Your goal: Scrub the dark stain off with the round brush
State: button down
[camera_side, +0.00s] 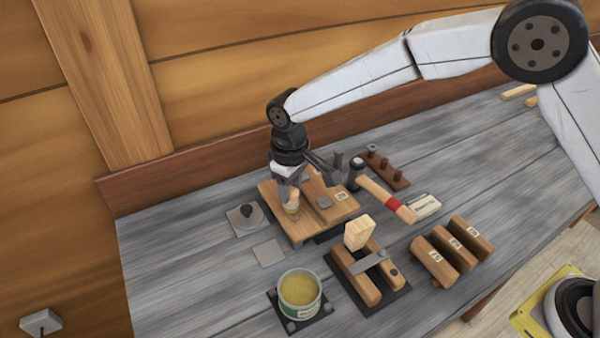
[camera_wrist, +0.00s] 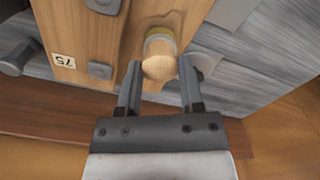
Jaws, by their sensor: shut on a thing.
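The round brush (camera_side: 292,207) has a pale wooden handle and a yellowish band at its lower end. It also shows in the wrist view (camera_wrist: 159,66). My gripper (camera_side: 287,193) is shut on the brush's handle, with one finger on each side in the wrist view (camera_wrist: 159,70). The brush is upright at the left part of a wooden plank piece (camera_side: 335,213) with grey metal pads and number labels. The brush end is at the plank's surface; I cannot tell whether it touches. I see no dark stain; the brush and gripper hide part of the plank.
A tin of yellow stuff (camera_side: 300,288) stands in front. Right of it is a dark-based holder with a wooden block (camera_side: 358,233). A hammer (camera_side: 385,198), a peg rack (camera_side: 385,168) and labelled wooden blocks (camera_side: 455,245) lie to the right. A grey plate with a dark knob (camera_side: 246,217) is left.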

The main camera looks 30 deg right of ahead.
jog(key=shift+s, duration=1.95)
jog(key=shift+w, duration=5.3)
notch_tip(320, 180, up, 8)
jog(key=shift+s+r, duration=0.1)
jog(key=shift+s, duration=0.05)
